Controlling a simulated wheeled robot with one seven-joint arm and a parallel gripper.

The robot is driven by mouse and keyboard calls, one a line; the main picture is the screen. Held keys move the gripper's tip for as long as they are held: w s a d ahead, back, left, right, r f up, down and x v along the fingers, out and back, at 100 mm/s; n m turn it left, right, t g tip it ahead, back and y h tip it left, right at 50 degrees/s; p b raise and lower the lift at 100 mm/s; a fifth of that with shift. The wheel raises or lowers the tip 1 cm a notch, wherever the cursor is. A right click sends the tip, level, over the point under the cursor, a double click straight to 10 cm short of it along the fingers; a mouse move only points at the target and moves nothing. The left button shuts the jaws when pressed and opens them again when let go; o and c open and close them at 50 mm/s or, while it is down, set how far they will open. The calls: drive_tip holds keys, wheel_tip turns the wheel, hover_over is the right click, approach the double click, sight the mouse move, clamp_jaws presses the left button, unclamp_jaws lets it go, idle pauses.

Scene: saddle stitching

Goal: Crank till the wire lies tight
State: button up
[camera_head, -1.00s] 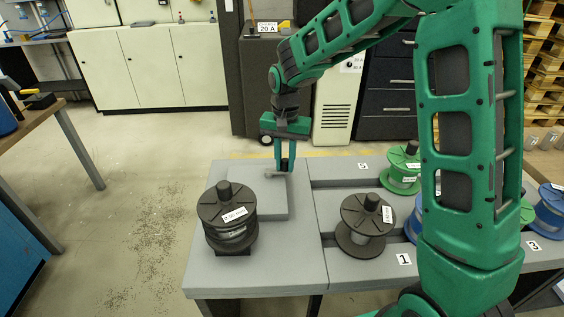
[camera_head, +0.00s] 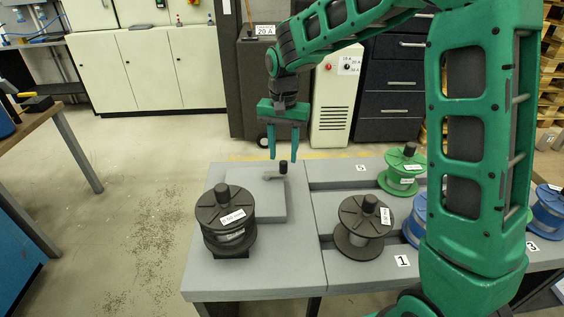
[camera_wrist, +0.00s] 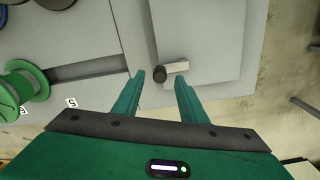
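The crank is a short grey arm (camera_head: 271,175) with a dark upright knob (camera_head: 283,167), set on a raised grey block (camera_head: 262,203) at the table's back left. In the wrist view the knob (camera_wrist: 160,74) shows between and just beyond the fingertips, with the crank arm (camera_wrist: 178,67) pointing right. My gripper (camera_head: 283,157) is open and empty, above the knob and apart from it. A black spool (camera_head: 226,222) labelled 0.50 mm stands on a dark base in front of the block. I cannot make out the wire's course between spool and block.
Another black spool (camera_head: 364,228) stands in slot 1 to the right. A green spool (camera_head: 402,168) and blue spools (camera_head: 548,212) stand further right. The grey table (camera_head: 252,275) is bare at its front left.

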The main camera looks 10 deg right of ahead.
sight(284, 163)
wheel_tip(284, 163, up, 6)
drive_tip(key=shift+d, duration=0.1)
idle(1.0)
